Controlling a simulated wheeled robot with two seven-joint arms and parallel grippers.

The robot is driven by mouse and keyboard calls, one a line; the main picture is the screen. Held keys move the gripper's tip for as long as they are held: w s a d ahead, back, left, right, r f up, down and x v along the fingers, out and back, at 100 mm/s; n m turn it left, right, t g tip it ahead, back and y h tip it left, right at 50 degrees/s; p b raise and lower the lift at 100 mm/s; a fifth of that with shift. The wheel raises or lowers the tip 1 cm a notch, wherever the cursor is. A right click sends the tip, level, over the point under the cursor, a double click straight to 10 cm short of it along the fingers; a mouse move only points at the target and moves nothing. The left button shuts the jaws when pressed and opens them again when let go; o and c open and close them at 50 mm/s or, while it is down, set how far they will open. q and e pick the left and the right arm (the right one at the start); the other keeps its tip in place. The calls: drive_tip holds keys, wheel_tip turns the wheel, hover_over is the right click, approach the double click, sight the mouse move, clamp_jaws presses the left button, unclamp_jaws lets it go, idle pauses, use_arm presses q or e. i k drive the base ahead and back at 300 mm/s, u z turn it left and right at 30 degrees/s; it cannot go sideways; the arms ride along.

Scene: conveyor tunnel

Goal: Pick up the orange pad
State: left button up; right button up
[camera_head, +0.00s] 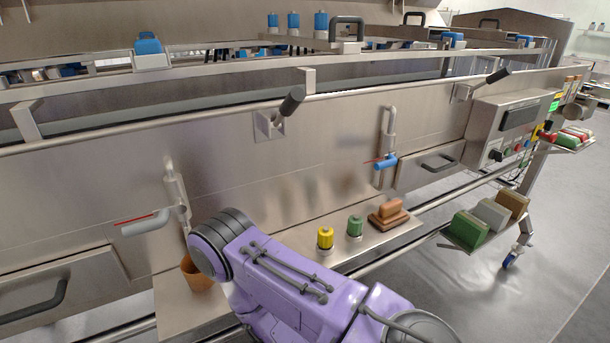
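An orange-brown pad with a raised grip block (388,214) lies on the right part of the low steel shelf (345,256) along the front of the machine. It is in plain view and nothing touches it from above. A purple arm of mine reaches across the bottom middle of the head view, with a dark ribbed joint at its upper left end. It hides part of the shelf to the left of the pad. Neither of my grippers shows, so I cannot see whether they are open or shut.
A green-capped bottle (355,226) and a yellow one (325,238) stand left of the pad. An orange cup (197,274) stands farther left. A blue-handled valve (386,162) hangs above the pad. A rack of green, grey and brown blocks (467,231) is at right.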

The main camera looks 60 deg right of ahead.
sight(390, 215)
drive_tip(key=u, duration=0.75)
drive_tip(key=k, duration=1.25)
drive_tip(key=z, duration=0.4)
